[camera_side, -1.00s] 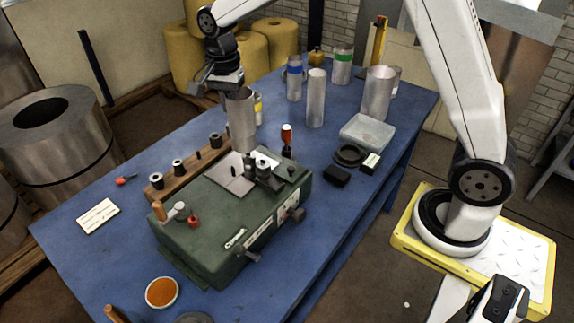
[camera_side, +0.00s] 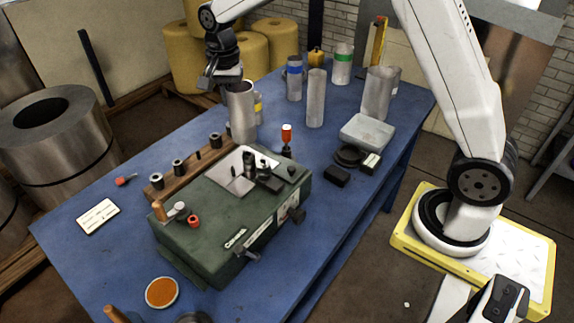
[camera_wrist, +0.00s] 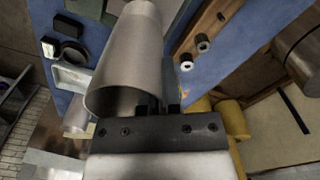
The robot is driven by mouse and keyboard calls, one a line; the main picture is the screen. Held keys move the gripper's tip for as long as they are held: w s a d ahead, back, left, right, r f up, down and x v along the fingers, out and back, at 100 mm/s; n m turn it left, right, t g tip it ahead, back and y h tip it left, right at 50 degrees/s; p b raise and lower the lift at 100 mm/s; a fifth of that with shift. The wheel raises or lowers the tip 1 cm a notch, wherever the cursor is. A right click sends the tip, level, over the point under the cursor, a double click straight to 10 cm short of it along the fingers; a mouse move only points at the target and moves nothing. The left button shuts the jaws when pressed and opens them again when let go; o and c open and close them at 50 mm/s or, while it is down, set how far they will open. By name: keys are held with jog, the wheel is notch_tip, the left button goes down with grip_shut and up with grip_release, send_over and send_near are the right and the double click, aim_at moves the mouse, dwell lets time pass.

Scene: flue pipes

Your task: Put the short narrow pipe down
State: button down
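My gripper (camera_side: 230,82) is at the upper rim of a plain grey metal pipe (camera_side: 241,112), at the far side of the green machine. In the wrist view, my gripper (camera_wrist: 160,106) has one finger inside the pipe (camera_wrist: 135,50) and one outside, shut on its wall at the rim. The pipe hangs roughly upright. Whether its lower end touches the blue table (camera_side: 330,215) cannot be told. A yellow-banded pipe (camera_side: 258,106) stands right behind it, partly hidden.
Several other pipes stand further back: blue-banded (camera_side: 295,80), green-banded (camera_side: 342,66), tall plain (camera_side: 316,98) and wide (camera_side: 377,95). The green machine (camera_side: 235,215) and a wooden rack (camera_side: 190,168) with dark spools are close in front.

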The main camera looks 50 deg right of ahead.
jog(key=w+d+f+n, duration=0.4)
jog(key=d+n, duration=0.4)
jog(key=d, duration=0.1)
jog(key=w+d+f+n, duration=0.4)
jog(key=d+n, duration=0.4)
jog(key=d, duration=0.1)
jog(key=shift+w+d+f, duration=0.25)
jog(key=shift+w+d, duration=0.1)
jog(key=shift+w, duration=0.05)
jog(key=shift+f, duration=0.1)
notch_tip(320, 180, down, 10)
dwell(0.5)
jog(key=c, duration=0.8)
grip_release()
